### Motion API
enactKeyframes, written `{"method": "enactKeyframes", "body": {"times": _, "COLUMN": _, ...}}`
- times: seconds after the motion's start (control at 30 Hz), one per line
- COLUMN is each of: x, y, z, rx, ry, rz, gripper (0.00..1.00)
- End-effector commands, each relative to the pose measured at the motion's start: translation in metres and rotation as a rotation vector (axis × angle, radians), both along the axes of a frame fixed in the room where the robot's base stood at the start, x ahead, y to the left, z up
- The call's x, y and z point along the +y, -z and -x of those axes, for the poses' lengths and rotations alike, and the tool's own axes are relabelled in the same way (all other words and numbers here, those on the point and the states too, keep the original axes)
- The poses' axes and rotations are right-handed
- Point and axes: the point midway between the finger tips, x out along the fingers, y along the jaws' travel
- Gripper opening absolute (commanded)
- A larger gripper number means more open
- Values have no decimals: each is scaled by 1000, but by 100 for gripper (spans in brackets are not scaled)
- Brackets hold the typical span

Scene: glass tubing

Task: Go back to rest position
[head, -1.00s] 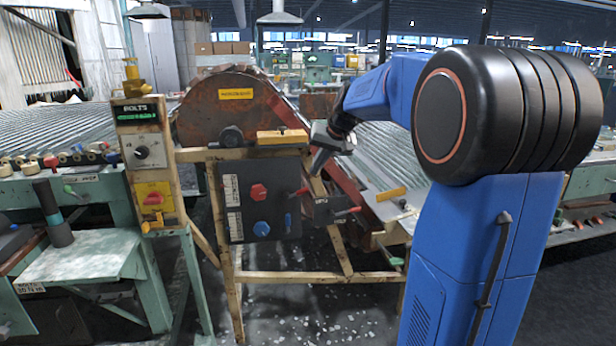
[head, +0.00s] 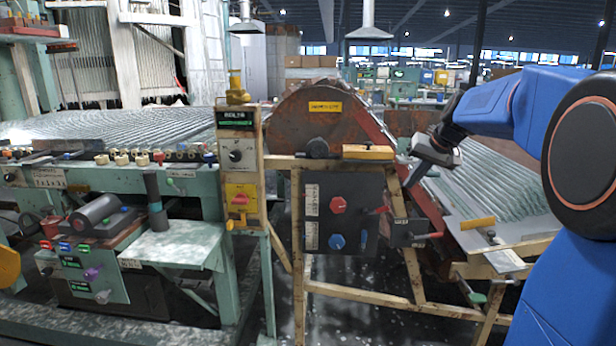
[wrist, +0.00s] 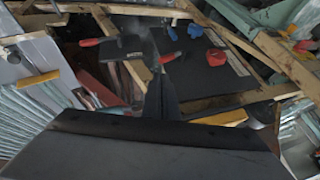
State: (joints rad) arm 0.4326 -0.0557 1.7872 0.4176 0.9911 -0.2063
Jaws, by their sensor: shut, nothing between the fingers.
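My gripper (head: 418,172) is at the end of my blue arm, to the right of the rusty round machine guard in the head view. In the wrist view its dark fingers (wrist: 162,100) are together, with nothing between them. It hangs in the air near the control panel (head: 350,210), which has a red knob (head: 338,205) and a blue knob (head: 337,241). The same panel shows in the wrist view (wrist: 205,68), below the gripper. I cannot tell the exact gap between the gripper and the wooden frame.
A wooden frame (head: 360,297) carries the panel and the rusty guard (head: 312,115). A lever box (head: 405,232) with red handles sits close below the gripper. Glass tubing (head: 505,190) lies on a bench at right. A green bench (head: 125,180) stands at left.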

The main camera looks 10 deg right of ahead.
Motion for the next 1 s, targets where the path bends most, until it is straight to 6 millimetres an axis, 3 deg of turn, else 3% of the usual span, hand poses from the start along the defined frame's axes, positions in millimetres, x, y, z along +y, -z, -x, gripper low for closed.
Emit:
{"method": "enactKeyframes", "body": {"times": 0.17, "x": 25, "y": 2, "z": 24, "rx": 11, "ry": -24, "rz": 18, "gripper": 0}}
{"method": "enactKeyframes", "body": {"times": 0.47, "x": 99, "y": 25, "z": 119, "rx": 53, "ry": -106, "rz": 91, "gripper": 0}}
{"method": "enactKeyframes", "body": {"times": 0.7, "x": 141, "y": 58, "z": 200, "rx": 79, "ry": -172, "rz": 157, "gripper": 0}}
{"method": "enactKeyframes", "body": {"times": 1.0, "x": 170, "y": 113, "z": 297, "rx": 101, "ry": -253, "rz": 244, "gripper": 0}}
